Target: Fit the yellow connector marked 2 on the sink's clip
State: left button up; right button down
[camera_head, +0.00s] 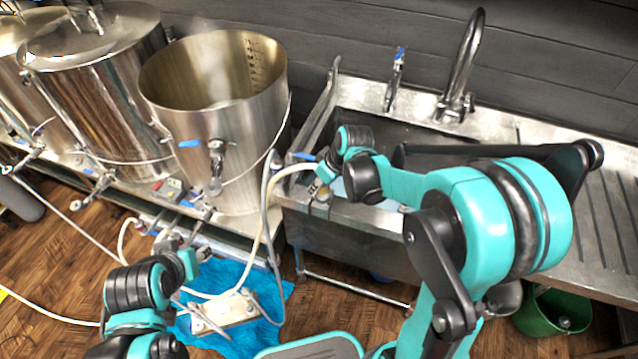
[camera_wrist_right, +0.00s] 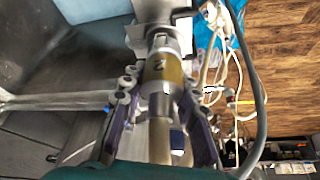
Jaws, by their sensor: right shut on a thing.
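The yellow connector marked 2 (camera_wrist_right: 163,72) is between the fingers of my right gripper (camera_wrist_right: 158,103), which is shut on it. A pale hose runs from its lower end. The connector's far end meets or nearly meets a grey-white fitting (camera_wrist_right: 162,36) at the sink's front, likely the clip; I cannot tell whether it is seated. In the head view my right gripper (camera_head: 325,176) is at the sink's front left corner, with the connector only a small yellowish patch there. My left gripper (camera_head: 184,246) is low, near the pot stand; its fingers are too unclear to read.
The steel sink (camera_head: 365,218) has a tap (camera_head: 460,75) behind it. A large open pot (camera_head: 215,110) stands left of it. A green bucket (camera_head: 550,318) stands below right.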

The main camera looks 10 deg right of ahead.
jog(key=shift+f+b, duration=0.35)
jog(key=shift+f, duration=0.15)
jog(key=c, duration=1.1)
grip_release()
jog(key=shift+o, duration=0.2)
jog(key=shift+r, duration=0.1)
